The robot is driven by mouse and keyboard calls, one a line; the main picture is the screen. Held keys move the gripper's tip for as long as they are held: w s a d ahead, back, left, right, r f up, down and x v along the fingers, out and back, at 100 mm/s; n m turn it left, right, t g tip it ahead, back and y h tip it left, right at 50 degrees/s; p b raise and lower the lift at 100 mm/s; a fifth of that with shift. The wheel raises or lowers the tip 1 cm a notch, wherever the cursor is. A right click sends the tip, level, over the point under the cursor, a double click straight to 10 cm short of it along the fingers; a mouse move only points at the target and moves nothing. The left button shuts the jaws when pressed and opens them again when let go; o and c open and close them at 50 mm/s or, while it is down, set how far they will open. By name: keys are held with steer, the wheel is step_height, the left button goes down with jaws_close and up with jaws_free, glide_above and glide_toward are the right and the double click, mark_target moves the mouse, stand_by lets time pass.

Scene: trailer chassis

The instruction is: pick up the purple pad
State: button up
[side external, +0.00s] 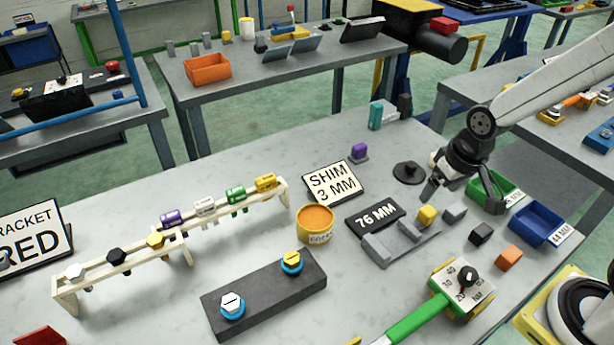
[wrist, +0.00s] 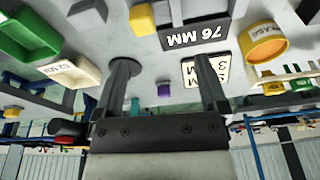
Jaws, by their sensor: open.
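The purple pad (side external: 359,150) sits on a small grey base toward the back of the grey table. In the wrist view the purple pad (wrist: 164,89) shows small and distant between the fingers. My gripper (side external: 462,194) is open and empty, above the table's right part, to the right of the pad and apart from it. In the wrist view my gripper (wrist: 160,66) has both fingers spread with nothing between them.
A dark round disc (side external: 409,172) lies between pad and gripper. The "SHIM 3 MM" sign (side external: 333,183) stands in front of the pad. A teal block (side external: 376,115) stands behind it. Green (side external: 492,187) and blue (side external: 537,222) bins are near my gripper. Another purple piece (side external: 172,217) hangs on the rack.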

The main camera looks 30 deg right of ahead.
steer(key=w+d+m+g, duration=0.15)
steer(key=w+m, duration=0.65)
steer(key=w, duration=1)
steer(key=m, duration=0.8)
glide_above(360, 145)
steer(key=shift+g, duration=0.35)
steer(key=f, duration=0.4)
steer(key=shift+s+f, duration=0.3)
steer(key=shift+w+d+f+m, duration=0.15)
steer(key=shift+w+f+m, duration=0.1)
steer(key=shift+w+m, duration=0.15)
steer(key=shift+f, duration=1.35)
steer(key=shift+s+f, duration=0.15)
steer(key=shift+f, duration=2.4)
